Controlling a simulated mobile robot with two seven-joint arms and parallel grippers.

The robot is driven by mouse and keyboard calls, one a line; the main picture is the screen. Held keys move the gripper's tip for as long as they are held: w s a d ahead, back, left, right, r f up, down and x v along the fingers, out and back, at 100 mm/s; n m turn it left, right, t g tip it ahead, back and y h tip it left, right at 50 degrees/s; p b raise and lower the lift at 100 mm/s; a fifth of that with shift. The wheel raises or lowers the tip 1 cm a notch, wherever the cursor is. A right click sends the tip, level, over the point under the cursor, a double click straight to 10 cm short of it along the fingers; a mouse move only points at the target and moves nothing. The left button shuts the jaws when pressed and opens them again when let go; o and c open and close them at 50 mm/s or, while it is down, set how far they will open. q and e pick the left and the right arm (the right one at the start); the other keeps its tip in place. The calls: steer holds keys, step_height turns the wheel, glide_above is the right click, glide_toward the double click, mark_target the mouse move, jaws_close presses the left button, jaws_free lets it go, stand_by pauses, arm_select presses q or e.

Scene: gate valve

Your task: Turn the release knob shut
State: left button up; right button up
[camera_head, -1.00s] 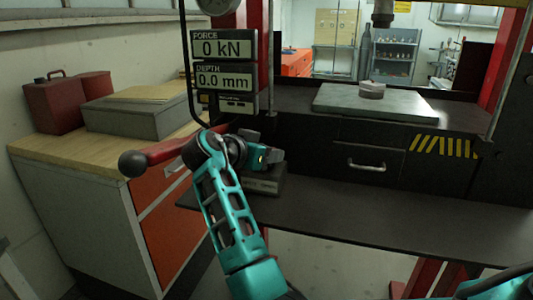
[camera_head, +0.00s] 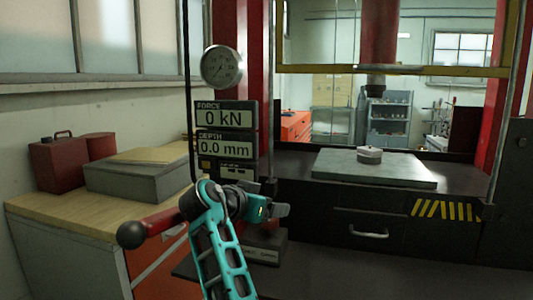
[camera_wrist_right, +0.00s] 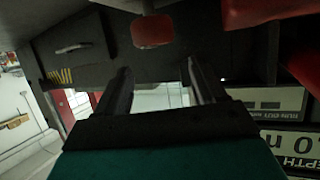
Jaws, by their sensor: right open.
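My right gripper (camera_head: 281,210) reaches in front of the press, just below the display panel, with its fingers toward the right. In the right wrist view its two dark fingers (camera_wrist_right: 158,68) stand apart with nothing between them. A small rounded red piece (camera_wrist_right: 152,32) shows just beyond the fingertips in that view; it may be the release knob, but I cannot be sure. My left gripper is not in view.
A red lever with a black ball end (camera_head: 131,235) sticks out left, close beside my wrist. The display panel (camera_head: 225,143) reads 0 kN and 0.0 mm, below a round gauge (camera_head: 221,66). A grey plate (camera_head: 400,176) lies on the press bed. A wooden-topped cabinet (camera_head: 60,222) stands left.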

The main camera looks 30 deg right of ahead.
step_height(320, 180, up, 16)
steer(key=shift+r, duration=0.15)
stand_by(0.3)
